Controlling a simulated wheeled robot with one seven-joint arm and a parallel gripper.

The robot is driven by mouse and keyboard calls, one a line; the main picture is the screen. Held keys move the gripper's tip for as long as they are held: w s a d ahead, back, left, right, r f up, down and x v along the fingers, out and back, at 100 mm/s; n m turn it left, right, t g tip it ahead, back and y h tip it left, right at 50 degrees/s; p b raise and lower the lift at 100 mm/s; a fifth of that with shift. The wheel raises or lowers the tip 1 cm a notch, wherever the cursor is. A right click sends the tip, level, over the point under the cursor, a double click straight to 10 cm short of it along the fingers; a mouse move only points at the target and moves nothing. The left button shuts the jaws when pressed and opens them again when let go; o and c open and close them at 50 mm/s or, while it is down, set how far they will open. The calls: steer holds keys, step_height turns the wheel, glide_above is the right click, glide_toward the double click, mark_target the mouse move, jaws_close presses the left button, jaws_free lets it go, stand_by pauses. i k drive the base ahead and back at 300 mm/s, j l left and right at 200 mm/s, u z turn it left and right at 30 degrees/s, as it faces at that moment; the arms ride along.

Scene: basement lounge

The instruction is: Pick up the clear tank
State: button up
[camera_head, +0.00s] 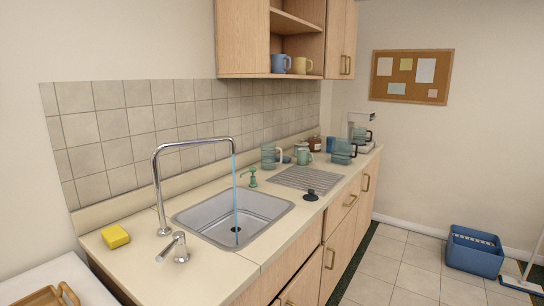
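Several see-through, bluish vessels stand on the cream counter (207,271), and I cannot tell for sure which one is the clear tank. The widest, a clear tank-like vessel (341,153), stands toward the far end of the counter, right of the drainer. A clear jug (268,157) with a pale handle stands behind the sink, near the tiled wall. A pale coffee machine (357,121) with a dark-handled jug stands at the far end, partly hidden by the vessel. My gripper is not in view.
A steel sink (190,216) has a tall tap (157,188) with water running. A green dispenser (252,178), ribbed drainer (299,178), black plunger-like item (311,195), green mug (303,156) and yellow sponge (115,236) are on the counter. A blue crate (473,252) stands on the floor.

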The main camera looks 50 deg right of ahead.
mark_target(342, 152)
steer(key=z, duration=1.6)
steer(key=i+l, duration=0.15)
steer(key=i, duration=0.15)
steer(key=i+l, duration=0.15)
steer(key=i, duration=0.15)
